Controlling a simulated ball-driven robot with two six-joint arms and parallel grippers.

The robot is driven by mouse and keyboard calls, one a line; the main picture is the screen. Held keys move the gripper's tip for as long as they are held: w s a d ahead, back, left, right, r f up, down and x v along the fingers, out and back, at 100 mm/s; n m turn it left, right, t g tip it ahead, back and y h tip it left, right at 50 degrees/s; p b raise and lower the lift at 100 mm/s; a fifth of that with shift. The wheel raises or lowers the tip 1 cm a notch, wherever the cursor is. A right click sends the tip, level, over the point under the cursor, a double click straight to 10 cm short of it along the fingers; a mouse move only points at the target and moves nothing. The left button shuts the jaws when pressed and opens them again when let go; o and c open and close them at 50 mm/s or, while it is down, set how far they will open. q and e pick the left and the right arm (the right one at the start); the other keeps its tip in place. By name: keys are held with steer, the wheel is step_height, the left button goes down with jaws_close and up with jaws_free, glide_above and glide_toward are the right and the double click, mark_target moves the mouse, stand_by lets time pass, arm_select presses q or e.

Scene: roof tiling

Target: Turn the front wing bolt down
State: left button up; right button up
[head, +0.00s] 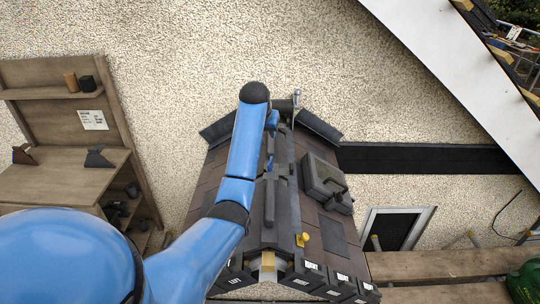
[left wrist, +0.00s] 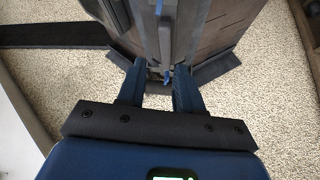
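A small blue piece, which may be a wing bolt (head: 270,163), stands on the grey ridge strip of the small roof. My left arm reaches over the roof's left side. My left gripper (head: 272,119) is at the far end, partly hidden by its wrist. In the left wrist view its two dark blue fingers (left wrist: 160,80) are apart, with a gap. My right gripper is out of view.
A yellow knob (head: 301,240) sits near the roof's front edge. A grey box with a handle (head: 324,180) lies on the right slope. Labelled dark blocks (head: 312,272) line the front edge. A wooden bench with a shelf (head: 70,180) stands left; planks (head: 440,265) lie right.

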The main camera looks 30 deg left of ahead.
mark_target(270, 160)
arm_select(q)
steer(key=f+p, duration=0.1)
steer(key=f, duration=0.2)
steer(key=f+g+p, duration=0.1)
steer(key=f, duration=0.2)
steer(key=d+f+g, duration=0.1)
steer(key=f, duration=0.3)
steer(key=shift+w+h+p, duration=0.2)
steer(key=shift+h+p, duration=0.1)
steer(key=shift+p, duration=0.1)
steer(key=shift+x, duration=0.75)
steer(key=shift+w+f, duration=0.1)
steer(key=shift+f, duration=0.1)
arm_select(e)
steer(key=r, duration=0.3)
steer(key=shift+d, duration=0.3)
arm_select(q)
jaws_close()
